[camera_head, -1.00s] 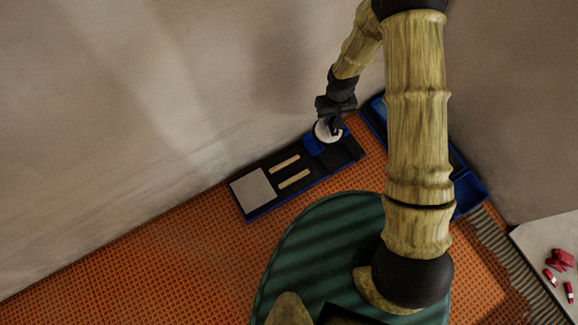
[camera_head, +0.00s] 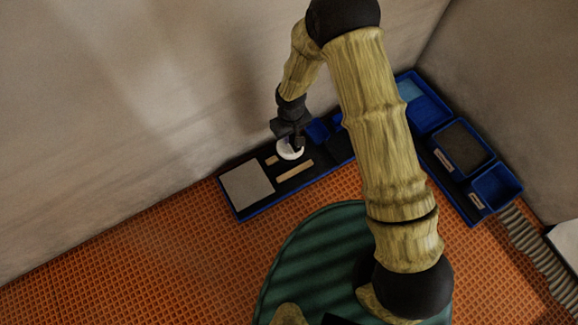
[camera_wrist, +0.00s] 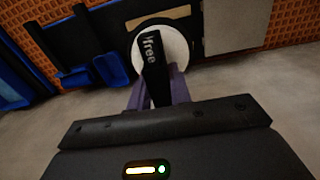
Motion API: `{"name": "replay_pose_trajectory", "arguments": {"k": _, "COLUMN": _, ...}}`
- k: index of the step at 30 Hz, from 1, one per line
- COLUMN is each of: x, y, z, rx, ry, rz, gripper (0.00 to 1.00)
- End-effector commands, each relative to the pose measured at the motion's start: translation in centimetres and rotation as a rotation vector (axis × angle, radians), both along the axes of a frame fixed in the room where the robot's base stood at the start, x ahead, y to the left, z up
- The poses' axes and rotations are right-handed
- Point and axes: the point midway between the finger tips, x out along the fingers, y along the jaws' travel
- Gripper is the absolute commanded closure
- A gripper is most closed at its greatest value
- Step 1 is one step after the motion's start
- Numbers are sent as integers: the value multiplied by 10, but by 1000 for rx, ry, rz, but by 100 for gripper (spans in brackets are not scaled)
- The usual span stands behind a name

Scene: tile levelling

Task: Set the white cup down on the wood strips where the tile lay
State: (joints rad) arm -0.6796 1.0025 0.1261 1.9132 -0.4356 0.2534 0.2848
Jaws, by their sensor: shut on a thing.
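My gripper (camera_head: 295,143) is shut on the white cup (camera_head: 287,154) and holds it over the dark tray (camera_head: 235,207), above the back wood strip (camera_head: 271,160). The cup hides part of that strip. The front wood strip (camera_head: 295,171) lies bare on the tray. The grey square tile (camera_head: 247,186) lies at the tray's left end. In the wrist view the cup (camera_wrist: 180,45) shows as a white round shape at the fingers, with a wood strip (camera_wrist: 160,20) behind it. I cannot tell whether the cup touches the strips.
Blue bins (camera_head: 317,130) sit at the tray's right end. More blue containers (camera_head: 496,187) stand along the right wall. The wall is close behind the tray. Orange grid floor (camera_head: 150,255) is open in front and left.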

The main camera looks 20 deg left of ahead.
Motion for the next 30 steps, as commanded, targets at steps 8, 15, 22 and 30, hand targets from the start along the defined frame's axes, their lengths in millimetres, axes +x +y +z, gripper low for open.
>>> {"name": "replay_pose_trajectory", "arguments": {"k": 8, "x": -3, "y": 4, "z": -4, "rx": 1, "ry": -2, "rz": 12, "gripper": 100}}
{"name": "replay_pose_trajectory", "arguments": {"k": 15, "x": -3, "y": 4, "z": -14, "rx": 1, "ry": -1, "rz": 12, "gripper": 100}}
{"name": "replay_pose_trajectory", "arguments": {"k": 22, "x": -3, "y": 4, "z": -55, "rx": 0, "ry": 0, "rz": 12, "gripper": 100}}
{"name": "replay_pose_trajectory", "arguments": {"k": 30, "x": -2, "y": 4, "z": -68, "rx": 2, "ry": -3, "rz": 10, "gripper": 100}}
